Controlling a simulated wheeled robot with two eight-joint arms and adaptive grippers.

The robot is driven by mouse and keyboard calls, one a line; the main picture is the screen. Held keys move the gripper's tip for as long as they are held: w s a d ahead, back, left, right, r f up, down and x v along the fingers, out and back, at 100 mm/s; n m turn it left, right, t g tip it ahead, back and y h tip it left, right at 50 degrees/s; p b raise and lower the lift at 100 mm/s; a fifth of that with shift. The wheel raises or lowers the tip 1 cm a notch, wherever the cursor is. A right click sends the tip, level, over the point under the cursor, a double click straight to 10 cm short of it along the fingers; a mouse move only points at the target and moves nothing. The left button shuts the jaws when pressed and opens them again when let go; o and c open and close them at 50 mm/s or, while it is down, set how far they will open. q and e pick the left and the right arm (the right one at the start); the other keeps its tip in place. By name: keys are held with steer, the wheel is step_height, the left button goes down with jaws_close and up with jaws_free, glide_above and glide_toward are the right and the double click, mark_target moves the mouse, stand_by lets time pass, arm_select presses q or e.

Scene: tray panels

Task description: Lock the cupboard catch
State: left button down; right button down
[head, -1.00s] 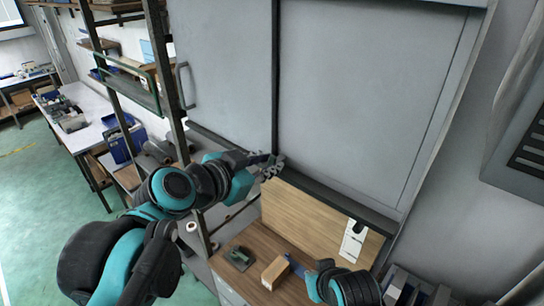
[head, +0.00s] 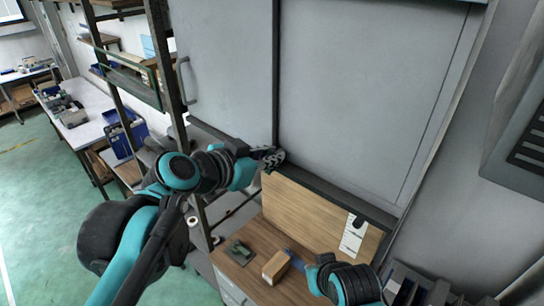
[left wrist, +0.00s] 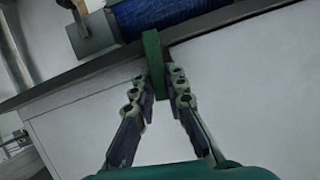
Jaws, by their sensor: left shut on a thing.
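The grey cupboard (head: 345,95) fills the middle of the head view, with a dark vertical seam between its doors. My left gripper (head: 272,157) is at the lower end of that seam. In the left wrist view, its fingers (left wrist: 160,92) are shut on a narrow green bar (left wrist: 153,50), which looks like the catch's lever. The bar stands across a dark edge, above a pale panel. The rest of the catch is hidden behind the gripper in the head view. My right arm's end (head: 325,275) is low at the right; its fingers cannot be made out clearly.
A wooden board (head: 315,215) with a white label stands upright below the cupboard. A small cardboard box (head: 276,267) and a dark green item (head: 240,252) lie on the brown worktop. A dark shelf post (head: 165,60) stands left of the cupboard.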

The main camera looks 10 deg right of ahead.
arm_select(q)
steer(key=c, duration=1.8)
jaws_free()
